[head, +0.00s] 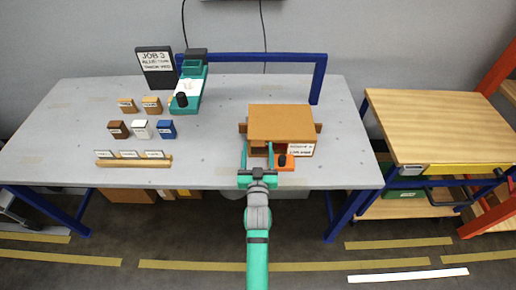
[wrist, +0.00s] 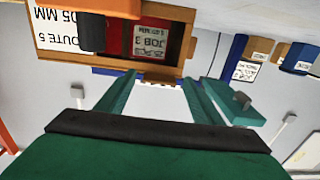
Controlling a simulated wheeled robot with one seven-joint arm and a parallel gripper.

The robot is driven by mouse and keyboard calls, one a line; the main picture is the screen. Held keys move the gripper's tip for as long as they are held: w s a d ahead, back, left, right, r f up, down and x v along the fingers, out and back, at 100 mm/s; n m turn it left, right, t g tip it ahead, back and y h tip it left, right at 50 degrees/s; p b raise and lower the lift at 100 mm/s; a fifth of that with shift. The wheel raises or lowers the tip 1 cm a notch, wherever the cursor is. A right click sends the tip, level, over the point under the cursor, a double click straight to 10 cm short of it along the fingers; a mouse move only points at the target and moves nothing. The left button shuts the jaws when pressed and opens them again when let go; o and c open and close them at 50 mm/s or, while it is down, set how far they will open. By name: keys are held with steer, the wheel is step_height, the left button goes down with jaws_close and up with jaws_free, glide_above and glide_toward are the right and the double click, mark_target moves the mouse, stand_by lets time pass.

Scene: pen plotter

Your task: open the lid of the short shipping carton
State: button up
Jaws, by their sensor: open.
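The brown shipping carton (head: 281,121) stands on the right part of the grey table. Its flat top panel looks level, with small brown pieces sticking out at both sides. A white label (head: 301,149) is on its front right. My gripper (head: 257,155) is open and empty just in front of the carton's front left part. Its two fingers also show in the wrist view (wrist: 157,92), with a small brown tab (wrist: 160,78) beyond them.
An orange block with a black knob (head: 283,161) sits close right of my gripper. A teal plotter (head: 188,92), a blue frame (head: 318,78), small labelled boxes (head: 141,130) and a card rack (head: 130,161) occupy the left and back. A wooden cart (head: 435,120) stands right.

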steer(key=shift+w, duration=0.5)
steer(key=c, duration=1.4)
steer(key=shift+c, duration=0.7)
